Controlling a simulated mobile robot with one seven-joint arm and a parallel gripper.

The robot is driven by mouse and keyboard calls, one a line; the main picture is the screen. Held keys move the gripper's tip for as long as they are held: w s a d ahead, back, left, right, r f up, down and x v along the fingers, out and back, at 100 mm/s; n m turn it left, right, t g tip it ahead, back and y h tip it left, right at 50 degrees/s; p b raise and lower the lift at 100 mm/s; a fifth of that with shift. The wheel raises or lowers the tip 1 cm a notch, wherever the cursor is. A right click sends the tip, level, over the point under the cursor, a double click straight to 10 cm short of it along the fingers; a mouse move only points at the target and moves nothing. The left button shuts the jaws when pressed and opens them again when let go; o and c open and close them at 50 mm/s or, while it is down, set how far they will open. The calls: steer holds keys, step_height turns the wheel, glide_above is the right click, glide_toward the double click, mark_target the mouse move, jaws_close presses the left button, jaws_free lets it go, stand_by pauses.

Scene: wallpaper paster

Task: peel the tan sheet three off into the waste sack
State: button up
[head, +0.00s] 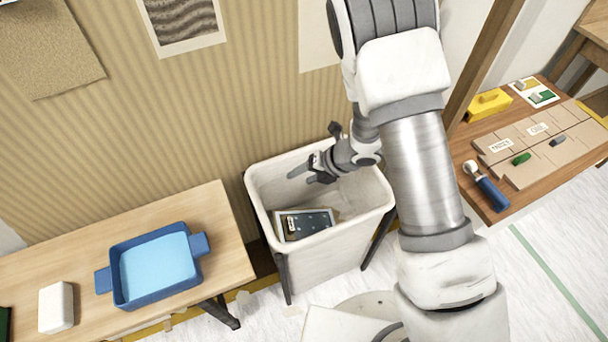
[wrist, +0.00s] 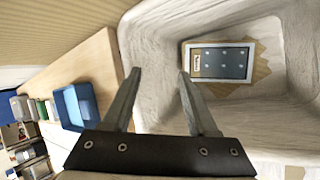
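The waste sack (head: 315,249) is an off-white, open-topped bin on dark legs, between two tables. My gripper (head: 300,177) is over its mouth, near the back left. In the wrist view my gripper (wrist: 159,72) has its fingers wide apart with nothing between them. Inside the sack lies a dark panel with a pale border and light dots (head: 310,224). It also shows in the wrist view (wrist: 222,64), with tan scraps (wrist: 262,70) around it. I cannot tell which tan piece is sheet three. A tan striped wall covering (head: 120,130) is behind the sack.
On the left table (head: 225,250) are a blue tray (head: 118,280) and a white block (head: 56,307). The right table holds a yellow box (head: 489,104), tan labelled panels (head: 545,135) and a blue-handled tool (head: 490,190). A tan board (head: 45,45) hangs on the wall.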

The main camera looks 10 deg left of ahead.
steer(key=p+v, duration=0.5)
steer(key=v, duration=1.2)
steer(key=shift+d, duration=0.25)
steer(key=shift+r, duration=0.15)
